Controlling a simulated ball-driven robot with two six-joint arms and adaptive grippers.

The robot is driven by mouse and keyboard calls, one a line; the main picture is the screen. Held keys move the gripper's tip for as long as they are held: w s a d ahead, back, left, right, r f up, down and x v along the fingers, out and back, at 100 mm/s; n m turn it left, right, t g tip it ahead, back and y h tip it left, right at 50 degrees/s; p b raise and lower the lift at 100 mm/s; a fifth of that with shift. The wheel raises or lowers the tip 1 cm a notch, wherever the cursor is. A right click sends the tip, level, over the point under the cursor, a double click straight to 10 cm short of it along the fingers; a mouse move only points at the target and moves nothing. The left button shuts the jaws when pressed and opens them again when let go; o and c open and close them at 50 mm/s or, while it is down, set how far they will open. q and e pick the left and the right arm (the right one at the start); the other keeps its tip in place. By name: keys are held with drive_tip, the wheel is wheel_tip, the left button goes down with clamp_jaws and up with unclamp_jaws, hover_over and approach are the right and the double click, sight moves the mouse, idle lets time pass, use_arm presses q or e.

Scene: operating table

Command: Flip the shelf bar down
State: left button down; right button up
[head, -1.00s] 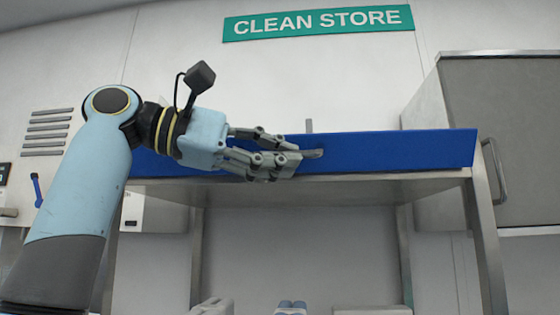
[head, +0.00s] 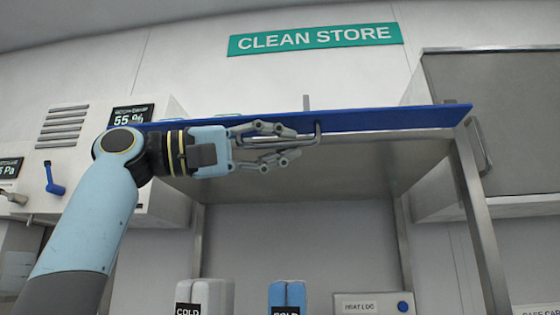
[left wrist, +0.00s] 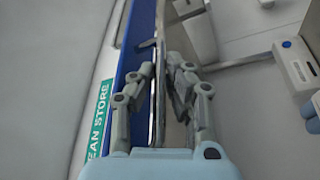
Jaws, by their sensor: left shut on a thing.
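The shelf bar (head: 400,117) is a long blue strip along the front of the top shelf. It shows as a thin, slightly sloping band in the head view. A small grey metal handle (head: 318,134) sticks out near its middle. My left gripper (head: 295,143) reaches in from the left, in front of the bar, with its fingers at the handle, shut on it. In the left wrist view the blue bar (left wrist: 136,38) runs up beside the fingers (left wrist: 162,75), and a metal rod lies between them. The fingers partly hide the handle. My right gripper is not in view.
The metal shelf frame has a right post (head: 475,200). White and blue containers (head: 287,296) and a boxed device (head: 372,303) stand below. A grey cabinet (head: 490,120) is at the right; wall panels are at the left. The space under the shelf is open.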

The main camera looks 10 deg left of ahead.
use_arm(q)
drive_tip(key=shift+w+f+m+g+h+b, duration=0.5)
drive_tip(key=shift+w+m+g+b, duration=0.55)
drive_tip(key=shift+m+b, duration=1.5)
drive_tip(key=shift+w+f+m+g+h+b, duration=0.55)
drive_tip(key=shift+m+g+b, duration=1.1)
drive_tip(key=shift+m, duration=1.55)
drive_tip(key=shift+w+f+m+g+h+b, duration=0.3)
drive_tip(key=shift+w+m+g+h+b, duration=0.5)
drive_tip(key=shift+m+b, duration=1.85)
drive_tip(key=shift+w+m+g, duration=0.15)
drive_tip(key=shift+m+g, duration=0.15)
drive_tip(key=shift+g, duration=0.1)
drive_tip(key=c, duration=1.6)
unclamp_jaws()
drive_tip(key=shift+w, duration=0.1)
drive_tip(key=shift+c, duration=0.2)
drive_tip(key=shift+r, duration=0.1)
